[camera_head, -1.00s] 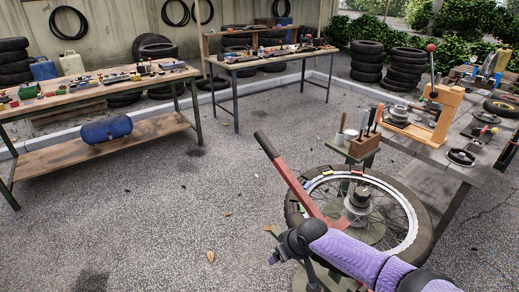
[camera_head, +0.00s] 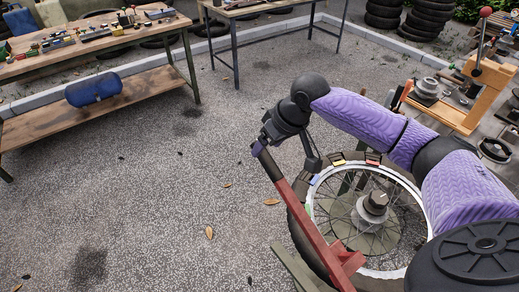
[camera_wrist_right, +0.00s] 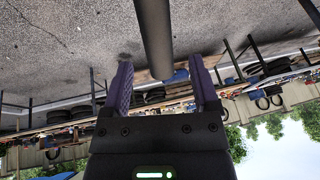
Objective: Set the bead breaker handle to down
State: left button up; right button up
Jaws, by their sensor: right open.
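The bead breaker handle (camera_head: 309,225) is a long red bar with a black grip at its upper end. It slants up to the left beside the spoked wheel (camera_head: 422,200) in the head view. My right gripper (camera_head: 258,150) is at the top of the black grip. In the right wrist view, the dark round grip (camera_wrist_right: 154,40) reaches down toward the space between the two purple fingers of my open right gripper (camera_wrist_right: 161,64). I cannot tell whether the fingers touch it. My left gripper is not in view.
A workbench (camera_head: 130,50) with small parts stands at the upper left, with a blue tank (camera_head: 93,89) on its lower shelf. A wooden stand (camera_head: 484,95) with a lever is at the upper right. The gravel floor left of the handle is clear.

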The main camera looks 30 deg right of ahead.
jog(key=b+x, duration=0.1)
jog(key=x, duration=0.5)
jog(key=shift+w, duration=0.1)
grip_shut()
dwell(1.1)
